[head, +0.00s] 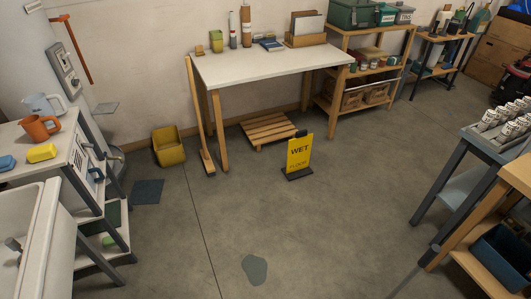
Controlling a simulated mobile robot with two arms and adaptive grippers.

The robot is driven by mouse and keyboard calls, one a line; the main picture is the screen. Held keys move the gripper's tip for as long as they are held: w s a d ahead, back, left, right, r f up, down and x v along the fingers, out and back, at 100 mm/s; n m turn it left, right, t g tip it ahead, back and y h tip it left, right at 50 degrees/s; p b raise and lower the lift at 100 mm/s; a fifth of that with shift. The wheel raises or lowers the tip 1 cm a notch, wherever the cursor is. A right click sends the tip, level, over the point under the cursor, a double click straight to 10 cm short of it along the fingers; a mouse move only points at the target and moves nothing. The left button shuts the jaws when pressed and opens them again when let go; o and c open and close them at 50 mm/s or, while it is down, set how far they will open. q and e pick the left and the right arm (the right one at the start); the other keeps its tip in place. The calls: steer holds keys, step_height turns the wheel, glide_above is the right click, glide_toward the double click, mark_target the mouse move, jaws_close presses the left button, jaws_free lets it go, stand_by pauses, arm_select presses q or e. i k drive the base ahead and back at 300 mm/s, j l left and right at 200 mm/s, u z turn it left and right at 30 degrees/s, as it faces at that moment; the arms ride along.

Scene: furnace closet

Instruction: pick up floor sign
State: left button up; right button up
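The yellow floor sign (299,153) stands upright on the concrete floor in the middle of the head view, in front of the white-topped table. It has dark lettering that reads "WET FLOOR" and a dark base and top. Neither of my grippers shows in this view.
A white-topped table (270,62) stands behind the sign, with a wooden pallet (262,133) on the floor beneath. A broom (198,120) leans at its left leg, near a yellow bucket (168,147). A puddle (255,269) lies in front; the surrounding floor is open. Shelves and carts line both sides.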

mark_target(300, 148)
steer(key=j+z, duration=0.15)
steer(key=z, duration=0.35)
steer(key=i+j+z, duration=0.1)
steer(key=i+j, duration=0.25)
steer(key=i+j+z, duration=0.1)
steer(key=i+j, duration=0.25)
steer(key=j, duration=0.15)
steer(key=i+j+z, duration=0.1)
steer(key=i+j, duration=0.25)
steer(key=j, duration=0.15)
steer(key=i+j+z, duration=0.1)
steer(key=i+j, duration=0.25)
steer(key=j, duration=0.15)
steer(key=i+j, duration=0.3)
steer(key=j, duration=0.2)
steer(key=i+j+z, duration=0.15)
steer(key=i+j, duration=0.15)
steer(key=j, duration=0.2)
steer(key=i+j+z, duration=0.1)
steer(key=i+j, duration=0.15)
steer(key=j, duration=0.3)
steer(key=i+j+z, duration=0.1)
steer(key=i+j, duration=0.2)
steer(key=j, duration=0.3)
